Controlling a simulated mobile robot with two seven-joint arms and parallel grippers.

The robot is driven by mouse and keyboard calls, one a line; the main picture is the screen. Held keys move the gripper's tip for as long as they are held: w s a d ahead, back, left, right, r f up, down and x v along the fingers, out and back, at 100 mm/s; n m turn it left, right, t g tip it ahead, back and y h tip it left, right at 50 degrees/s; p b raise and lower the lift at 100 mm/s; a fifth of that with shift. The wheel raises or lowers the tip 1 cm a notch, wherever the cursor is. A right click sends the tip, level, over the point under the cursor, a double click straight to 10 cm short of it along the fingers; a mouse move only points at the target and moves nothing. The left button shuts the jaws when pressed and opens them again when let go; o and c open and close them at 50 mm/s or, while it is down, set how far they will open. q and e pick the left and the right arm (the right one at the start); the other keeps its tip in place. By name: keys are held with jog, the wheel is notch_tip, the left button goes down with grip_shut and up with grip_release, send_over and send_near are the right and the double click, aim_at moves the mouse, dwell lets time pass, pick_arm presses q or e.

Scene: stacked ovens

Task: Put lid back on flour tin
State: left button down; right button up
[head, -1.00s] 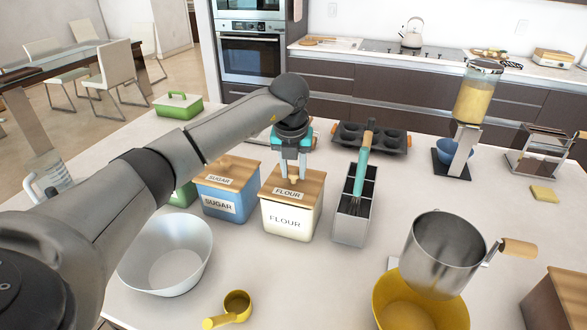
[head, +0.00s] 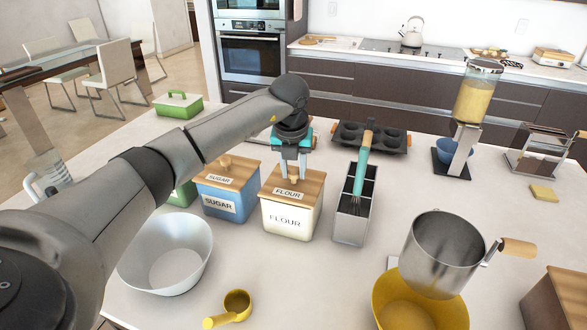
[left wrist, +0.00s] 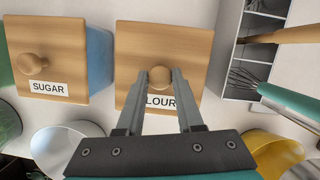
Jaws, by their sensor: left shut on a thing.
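The cream flour tin (head: 287,219) stands on the counter in the middle of the head view. Its wooden lid (head: 305,183), labelled FLOUR, lies flat on top of the tin, with no gap that I can see. My left gripper (head: 293,178) is above the lid, pointing down, with its fingers shut on the lid's round knob. In the left wrist view the knob (left wrist: 160,77) sits between the two fingertips, and the lid (left wrist: 195,45) fills the middle. The fingers cover part of the FLOUR label there. My right gripper is not in view.
A blue sugar tin (head: 224,205) stands close on the left. A grey utensil holder (head: 352,225) with a whisk is close on the right. A white bowl (head: 165,255), a yellow measuring cup (head: 238,304) and a metal pitcher (head: 440,255) are nearer.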

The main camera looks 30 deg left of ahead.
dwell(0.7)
pick_arm(q)
jog(key=shift+f, duration=0.1)
jog(key=shift+c, duration=2.3)
grip_release()
jog(key=shift+o, duration=0.3)
jog(key=o, duration=0.4)
jog(key=shift+r+p, duration=2.8)
jog(key=shift+r, duration=0.75)
